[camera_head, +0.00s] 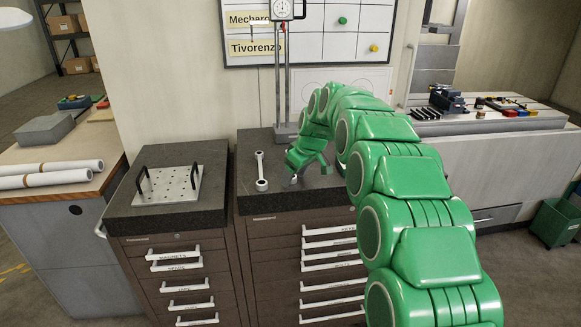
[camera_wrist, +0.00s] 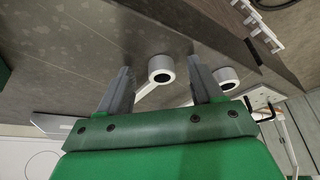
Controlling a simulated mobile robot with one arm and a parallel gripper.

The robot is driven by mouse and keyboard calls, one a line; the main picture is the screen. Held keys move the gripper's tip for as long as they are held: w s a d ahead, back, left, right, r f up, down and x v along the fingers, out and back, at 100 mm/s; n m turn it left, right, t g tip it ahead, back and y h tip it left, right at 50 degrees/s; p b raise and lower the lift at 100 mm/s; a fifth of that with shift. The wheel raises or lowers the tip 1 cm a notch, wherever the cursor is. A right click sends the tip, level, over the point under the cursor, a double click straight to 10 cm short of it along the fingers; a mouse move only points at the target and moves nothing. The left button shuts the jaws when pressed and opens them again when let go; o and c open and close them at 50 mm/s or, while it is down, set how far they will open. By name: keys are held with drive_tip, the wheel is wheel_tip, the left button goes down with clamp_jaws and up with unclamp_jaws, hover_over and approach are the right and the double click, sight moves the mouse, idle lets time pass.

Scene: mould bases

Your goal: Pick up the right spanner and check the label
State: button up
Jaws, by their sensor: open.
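Two ring-ended spanners lie on the dark top of the right drawer cabinet. The left spanner (camera_head: 261,172) shows whole in the head view, its larger ring toward the front edge. Its ring also shows in the wrist view (camera_wrist: 227,78), outside the right-hand finger. The right spanner (camera_wrist: 160,68) has its pale ring between my fingers in the wrist view, its shaft running down-left. In the head view my green gripper (camera_head: 296,173) mostly hides it. My gripper is open, low over the cabinet top; I cannot tell whether it touches the spanner. No label is readable on either spanner.
A dial gauge stand (camera_head: 283,70) rises behind the spanners, close to my arm. A left cabinet carries a perforated plate (camera_head: 168,186) with two black handles. Drawer handles (camera_head: 328,243) project from the right cabinet's front. A whiteboard (camera_head: 330,35) hangs behind.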

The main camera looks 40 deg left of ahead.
clamp_jaws()
idle(0.3)
drive_tip(key=shift+r, duration=0.1)
drive_tip(key=shift+r, duration=1.55)
drive_tip(key=shift+s+d+r, duration=0.55)
drive_tip(key=shift+d+r, duration=0.05)
drive_tip(key=shift+r, duration=0.25)
drive_tip(key=s+d+r, duration=0.8)
drive_tip(key=shift+s+d, duration=0.3)
drive_tip(key=shift+d, duration=0.1)
